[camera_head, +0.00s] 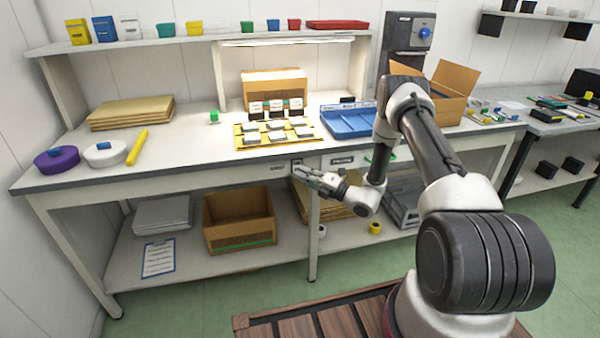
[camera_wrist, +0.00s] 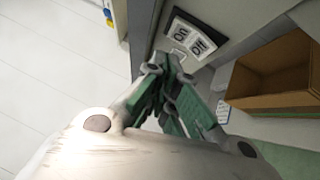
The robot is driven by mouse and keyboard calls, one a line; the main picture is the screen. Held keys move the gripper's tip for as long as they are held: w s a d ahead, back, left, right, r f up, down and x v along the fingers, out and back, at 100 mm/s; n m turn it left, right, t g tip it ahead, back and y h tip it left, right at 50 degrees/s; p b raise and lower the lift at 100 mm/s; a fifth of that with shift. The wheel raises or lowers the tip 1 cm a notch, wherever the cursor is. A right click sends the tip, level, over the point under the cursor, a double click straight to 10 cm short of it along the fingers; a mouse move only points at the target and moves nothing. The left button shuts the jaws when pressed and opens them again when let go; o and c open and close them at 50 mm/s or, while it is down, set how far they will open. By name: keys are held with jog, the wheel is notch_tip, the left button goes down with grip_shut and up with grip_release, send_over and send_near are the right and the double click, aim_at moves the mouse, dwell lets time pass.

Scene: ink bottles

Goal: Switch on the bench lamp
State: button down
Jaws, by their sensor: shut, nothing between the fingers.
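The bench lamp (camera_head: 287,41) is a long strip under the upper shelf; it looks bright white. A small switch plate (camera_head: 297,164) sits on the bench's front edge. In the wrist view my gripper (camera_wrist: 168,63) is shut and empty, with green-padded fingers. I cannot tell whether the tips touch the plate.
The bench top (camera_head: 190,155) holds a yellow mat (camera_head: 243,142) with several pads and bottles, and a blue tray (camera_head: 350,125). A cardboard box (camera_head: 236,220) stands on the lower shelf; it also shows in the wrist view (camera_wrist: 275,70).

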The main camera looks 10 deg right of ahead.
jog(key=r+v, duration=0.1)
jog(key=v, duration=0.9)
jog(key=shift+s+r, duration=0.3)
jog(key=shift+s, duration=0.3)
